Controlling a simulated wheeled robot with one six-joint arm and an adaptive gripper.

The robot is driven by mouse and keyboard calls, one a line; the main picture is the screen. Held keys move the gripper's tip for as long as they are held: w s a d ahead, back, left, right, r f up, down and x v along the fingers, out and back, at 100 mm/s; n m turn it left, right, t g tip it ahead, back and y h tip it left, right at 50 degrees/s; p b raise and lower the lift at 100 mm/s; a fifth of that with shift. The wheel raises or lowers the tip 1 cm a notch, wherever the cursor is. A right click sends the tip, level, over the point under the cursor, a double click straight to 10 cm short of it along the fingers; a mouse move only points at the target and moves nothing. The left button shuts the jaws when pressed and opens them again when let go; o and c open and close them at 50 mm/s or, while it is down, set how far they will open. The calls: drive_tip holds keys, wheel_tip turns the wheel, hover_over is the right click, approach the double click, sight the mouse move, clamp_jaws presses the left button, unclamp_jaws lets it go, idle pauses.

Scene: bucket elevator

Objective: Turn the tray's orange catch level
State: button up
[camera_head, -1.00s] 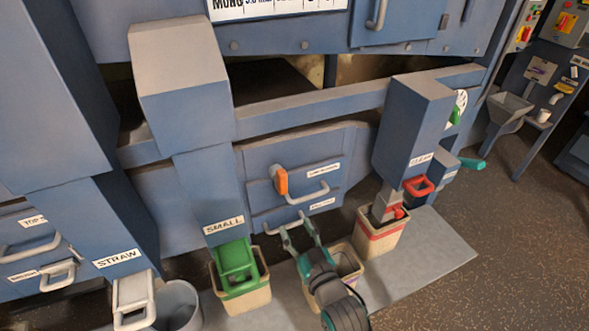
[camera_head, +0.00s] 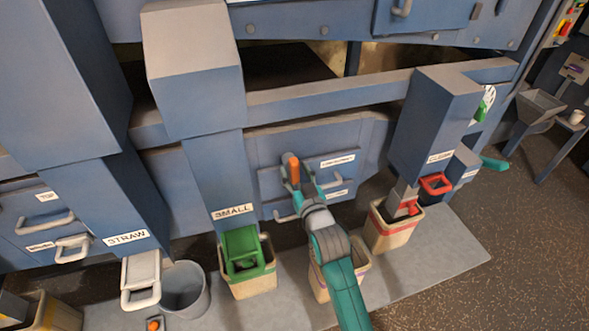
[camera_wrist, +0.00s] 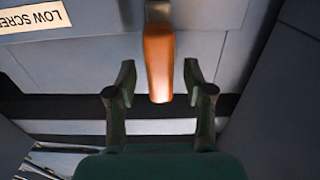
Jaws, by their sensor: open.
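The orange catch (camera_head: 294,168) is on the blue tray front (camera_head: 345,148) between the small and clean spouts. It stands upright in the head view. In the wrist view the orange catch (camera_wrist: 158,62) hangs from its grey pivot, its free end between my fingers. My gripper (camera_head: 301,180) is open around the catch in the head view. In the wrist view my gripper (camera_wrist: 158,82) has one finger on each side of the catch, with gaps on both sides. The tray's handle (camera_head: 287,214) is partly hidden behind my gripper.
A green-handled chute (camera_head: 242,252) is above a bucket at left. A bucket (camera_head: 361,261) stands beneath my arm. A label (camera_wrist: 30,18) is beside the catch.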

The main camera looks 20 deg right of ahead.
drive_tip(key=shift+w, duration=0.7)
clamp_jaws()
